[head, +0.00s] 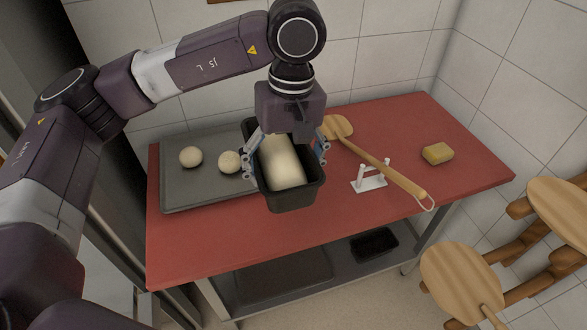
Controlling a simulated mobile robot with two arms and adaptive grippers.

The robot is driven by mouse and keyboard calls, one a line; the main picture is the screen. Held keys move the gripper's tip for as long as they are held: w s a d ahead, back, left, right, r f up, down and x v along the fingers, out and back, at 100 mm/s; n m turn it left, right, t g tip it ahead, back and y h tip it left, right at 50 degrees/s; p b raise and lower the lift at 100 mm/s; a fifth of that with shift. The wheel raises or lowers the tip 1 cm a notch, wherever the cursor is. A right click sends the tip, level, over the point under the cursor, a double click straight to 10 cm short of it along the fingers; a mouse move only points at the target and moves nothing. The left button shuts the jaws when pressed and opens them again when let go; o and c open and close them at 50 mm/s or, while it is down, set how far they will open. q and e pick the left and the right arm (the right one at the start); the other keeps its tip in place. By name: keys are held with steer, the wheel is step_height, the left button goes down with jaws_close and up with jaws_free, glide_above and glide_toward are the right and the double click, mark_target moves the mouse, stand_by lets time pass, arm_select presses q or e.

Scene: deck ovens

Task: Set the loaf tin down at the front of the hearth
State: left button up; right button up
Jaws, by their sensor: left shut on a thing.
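The loaf tin (293,197) is dark and rectangular, with a pale dough loaf (283,165) inside. In the head view it is near the middle, over the red table top. My left gripper (288,155) comes from above and is shut on the tin, with one finger at each long side. The tin looks level; whether it touches the table or hangs above it I cannot tell for certain. The far end of the tin is partly hidden by the gripper. No oven hearth shows in this view. My right gripper is not in view.
A grey tray (200,192) with dough balls (191,157) lies left of the tin. A wooden peel (385,172) rests by a white stand (369,184). A yellow sponge-like block (438,153) lies at right. The table's front strip (350,225) is clear.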

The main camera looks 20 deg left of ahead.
arm_select(q)
steer(key=shift+r, duration=0.4)
steer(key=s+a+f+m, duration=0.5)
steer(key=s+f+m, duration=0.1)
steer(key=s+f, duration=0.2)
steer(key=shift+s+a+m+t, duration=0.15)
steer(key=shift+s+m+t, duration=0.05)
steer(key=shift+m+t, duration=0.1)
